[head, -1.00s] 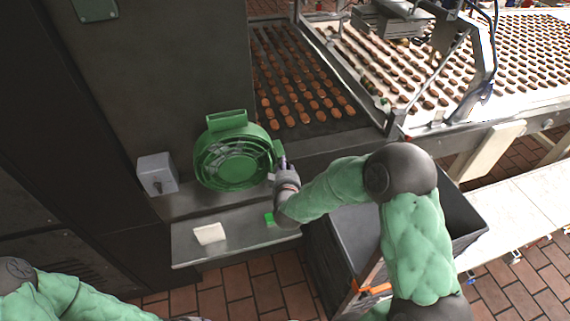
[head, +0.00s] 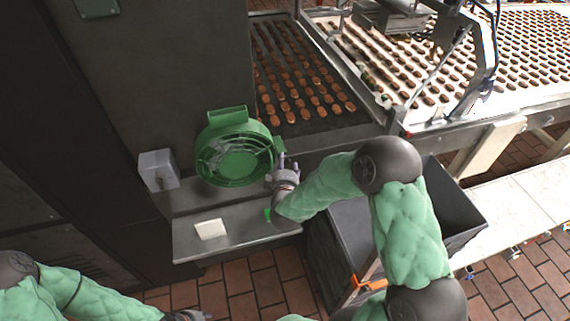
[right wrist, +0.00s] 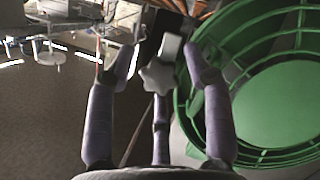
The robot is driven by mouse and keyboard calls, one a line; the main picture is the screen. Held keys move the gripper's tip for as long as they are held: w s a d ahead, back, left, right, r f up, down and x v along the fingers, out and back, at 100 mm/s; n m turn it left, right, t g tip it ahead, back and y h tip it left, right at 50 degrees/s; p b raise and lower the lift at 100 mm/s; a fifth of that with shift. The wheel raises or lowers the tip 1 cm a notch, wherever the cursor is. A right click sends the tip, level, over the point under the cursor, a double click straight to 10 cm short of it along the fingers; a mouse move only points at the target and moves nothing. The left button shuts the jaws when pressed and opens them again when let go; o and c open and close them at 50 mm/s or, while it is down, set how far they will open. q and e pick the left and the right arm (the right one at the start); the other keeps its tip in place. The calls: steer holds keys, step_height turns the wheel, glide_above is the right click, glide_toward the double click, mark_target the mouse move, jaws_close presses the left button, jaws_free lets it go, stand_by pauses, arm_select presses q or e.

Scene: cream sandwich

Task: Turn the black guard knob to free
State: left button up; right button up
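A round green guard (head: 235,152) with a ribbed opening stands on the grey machine ledge in the head view; it also fills the right side of the right wrist view (right wrist: 275,105). A star-shaped knob (right wrist: 158,76) shows beside the guard in the right wrist view; it looks light grey, not black. My right gripper (head: 283,166) is at the guard's right side. Its fingers (right wrist: 160,60) are spread, with the knob between them and gaps at the sides; I cannot tell its depth. My left gripper (head: 190,316) is at the bottom edge, mostly cut off.
A grey box with a small dark switch (head: 158,171) is left of the guard. A white slab (head: 210,229) and a green piece lie on the lower metal shelf (head: 240,238). A dark bin (head: 455,215) stands right, beneath my right arm. Conveyors with biscuits (head: 300,75) run behind.

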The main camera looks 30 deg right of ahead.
steer(key=shift+r, duration=0.1)
steer(key=shift+s+a+r, duration=0.15)
steer(key=shift+s, duration=0.05)
steer(key=v, duration=1.1)
steer(key=shift+s, duration=0.2)
